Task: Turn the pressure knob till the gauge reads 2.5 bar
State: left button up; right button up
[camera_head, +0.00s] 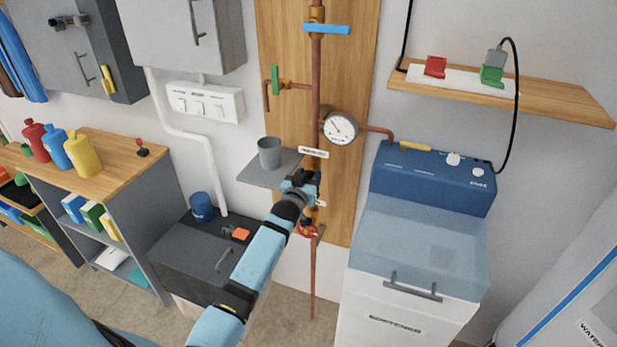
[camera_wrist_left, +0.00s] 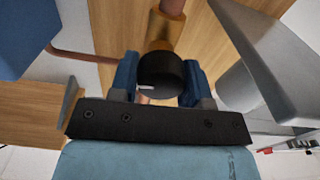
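The round white pressure gauge (camera_head: 340,127) is mounted right of the vertical copper pipe (camera_head: 316,80). Its needle points toward the upper left, but the scale is too small to read. My left gripper (camera_head: 302,187) is at the pipe, below the gauge and a small white label. In the left wrist view, the black pressure knob (camera_wrist_left: 161,75) with a white pointer mark sits below a brass fitting (camera_wrist_left: 165,32). The blue fingers of my left gripper (camera_wrist_left: 160,82) lie along both sides of the knob, with no clear gap. In the head view the gripper mostly hides the knob. My right gripper is not seen.
A grey shelf (camera_head: 252,178) with a grey cup (camera_head: 269,152) stands close left of my gripper. A blue-lidded machine (camera_head: 420,235) is at the right. A red valve handle (camera_head: 308,230) sits below, and a green-handled tap (camera_head: 275,80) above left.

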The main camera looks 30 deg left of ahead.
pick_arm(q)
jog(key=shift+r+m+p, duration=0.1)
jog(key=shift+m+p, duration=0.2)
jog(key=shift+m, duration=0.4)
jog(key=shift+c, duration=0.3)
jog(key=m, duration=0.3)
jog(key=shift+d+m, duration=0.1)
jog(key=shift+m, duration=0.2)
jog(key=o, duration=0.9)
jog(key=v, duration=1.3)
jog(key=shift+s+b, duration=0.4)
